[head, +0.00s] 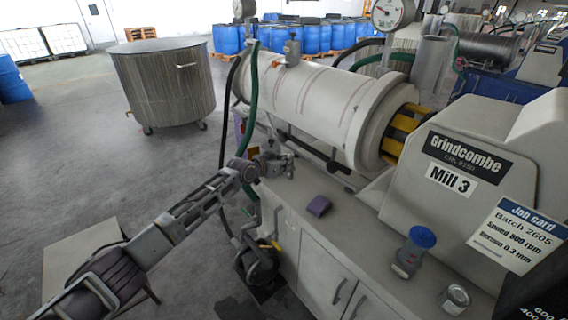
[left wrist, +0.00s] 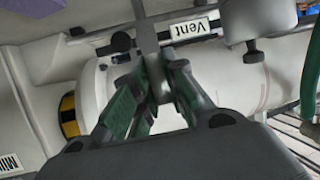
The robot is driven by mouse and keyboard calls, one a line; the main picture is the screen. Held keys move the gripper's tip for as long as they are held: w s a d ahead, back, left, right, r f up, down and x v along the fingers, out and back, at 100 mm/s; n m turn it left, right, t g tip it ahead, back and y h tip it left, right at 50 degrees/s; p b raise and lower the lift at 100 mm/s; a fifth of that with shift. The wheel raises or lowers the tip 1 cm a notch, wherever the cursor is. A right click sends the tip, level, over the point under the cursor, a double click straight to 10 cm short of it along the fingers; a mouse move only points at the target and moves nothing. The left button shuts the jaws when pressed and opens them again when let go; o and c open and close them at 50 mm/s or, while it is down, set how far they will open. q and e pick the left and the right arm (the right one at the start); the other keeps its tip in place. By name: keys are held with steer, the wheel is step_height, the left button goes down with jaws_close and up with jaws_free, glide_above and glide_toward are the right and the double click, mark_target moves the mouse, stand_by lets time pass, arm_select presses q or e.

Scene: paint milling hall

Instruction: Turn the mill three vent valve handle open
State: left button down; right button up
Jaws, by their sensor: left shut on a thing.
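Mill three, with its white horizontal cylinder (head: 312,98) and the "Mill 3" sign (head: 453,179), stands at the right in the head view. My left gripper (head: 277,164) reaches in from the left, low beside the cylinder's front side. In the left wrist view, its green-padded fingers (left wrist: 152,85) are closed on the grey vent valve handle (left wrist: 145,28), a narrow bar running up from the fingertips. The "Vent" label (left wrist: 189,29) is right beside the handle and appears upside down. The held end is hidden between the fingers. My right gripper is not in view.
Green hoses hang near my left wrist. A large wheeled vat (head: 165,85) stands behind on open floor.

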arm_select(q)
steer(key=c, duration=1.5)
jaws_free()
steer(key=shift+f, duration=0.15)
steer(key=shift+o, duration=0.3)
steer(key=v, duration=1.2)
